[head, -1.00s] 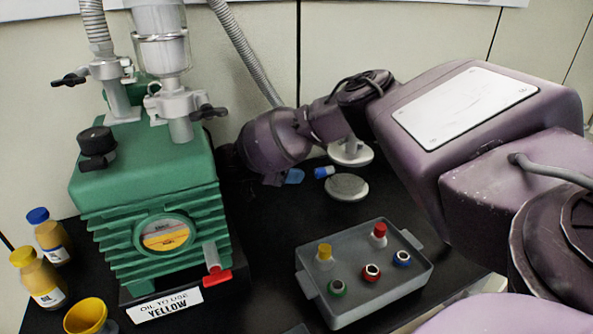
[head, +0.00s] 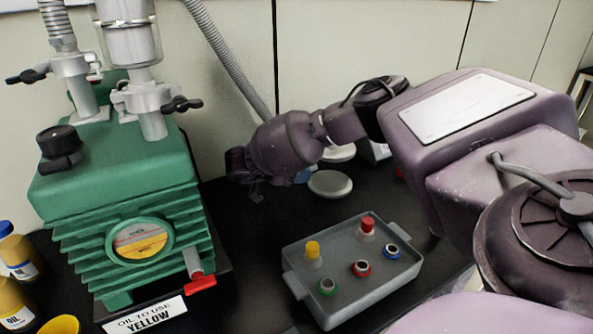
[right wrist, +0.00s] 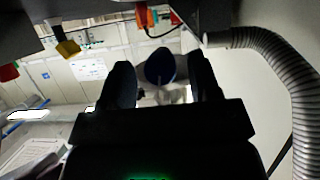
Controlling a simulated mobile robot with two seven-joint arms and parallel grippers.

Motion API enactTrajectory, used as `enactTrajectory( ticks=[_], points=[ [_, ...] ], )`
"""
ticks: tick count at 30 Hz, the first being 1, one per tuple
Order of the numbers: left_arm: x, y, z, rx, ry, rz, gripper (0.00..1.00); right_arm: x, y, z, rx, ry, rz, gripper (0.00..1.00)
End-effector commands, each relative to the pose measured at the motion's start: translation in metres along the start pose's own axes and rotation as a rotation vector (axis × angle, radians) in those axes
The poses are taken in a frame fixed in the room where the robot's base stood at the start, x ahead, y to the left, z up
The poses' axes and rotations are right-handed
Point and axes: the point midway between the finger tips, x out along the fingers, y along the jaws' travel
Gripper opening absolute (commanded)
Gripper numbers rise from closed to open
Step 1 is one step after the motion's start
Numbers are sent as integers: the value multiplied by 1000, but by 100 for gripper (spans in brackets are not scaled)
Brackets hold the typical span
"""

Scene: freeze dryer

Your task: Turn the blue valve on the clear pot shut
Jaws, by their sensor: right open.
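In the right wrist view, a dark blue rounded knob, likely the blue valve (right wrist: 160,65), shows between the two dark fingers of my right gripper (right wrist: 162,75). The fingers are apart, with a gap on each side of the knob; how deep it sits between them is unclear. In the head view my right gripper (head: 243,180) is low behind and right of the green pump, pointing left; its fingers are hard to make out. I cannot identify the clear pot holding the valve in either view. My left gripper is not in view.
The green pump (head: 118,185) stands left, with a ribbed grey hose (head: 230,60) behind it. A grey tray (head: 350,300) with coloured caps stands in front on the black table. Pale discs (head: 330,184) lie near my right wrist. Yellow (right wrist: 68,48) and red (right wrist: 8,72) parts hang upper left in the wrist view.

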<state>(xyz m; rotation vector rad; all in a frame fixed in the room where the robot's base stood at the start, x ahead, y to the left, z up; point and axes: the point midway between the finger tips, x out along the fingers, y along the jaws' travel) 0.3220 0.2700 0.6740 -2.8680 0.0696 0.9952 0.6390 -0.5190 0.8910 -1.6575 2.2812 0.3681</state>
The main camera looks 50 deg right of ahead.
Motion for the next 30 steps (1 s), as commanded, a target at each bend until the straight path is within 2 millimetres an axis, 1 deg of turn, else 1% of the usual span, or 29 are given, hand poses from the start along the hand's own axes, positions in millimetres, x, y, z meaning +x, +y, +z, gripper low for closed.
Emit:
enactTrajectory(
  ticks=[1,9,10,14,19,24,30],
  points=[
    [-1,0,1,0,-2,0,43,0,0,0,0,0,0,52],
    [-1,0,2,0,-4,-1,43,0,0,0,0,0,0,11],
    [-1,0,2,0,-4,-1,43,0,0,0,0,0,0,8],
    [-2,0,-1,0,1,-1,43,-1,0,0,-18,0,7,8],
    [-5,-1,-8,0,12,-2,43,-2,-1,-2,-107,1,44,8],
    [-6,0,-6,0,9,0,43,-1,-1,0,-164,1,68,7],
    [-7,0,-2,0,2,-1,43,0,-1,1,-168,1,69,8]
  ],
)
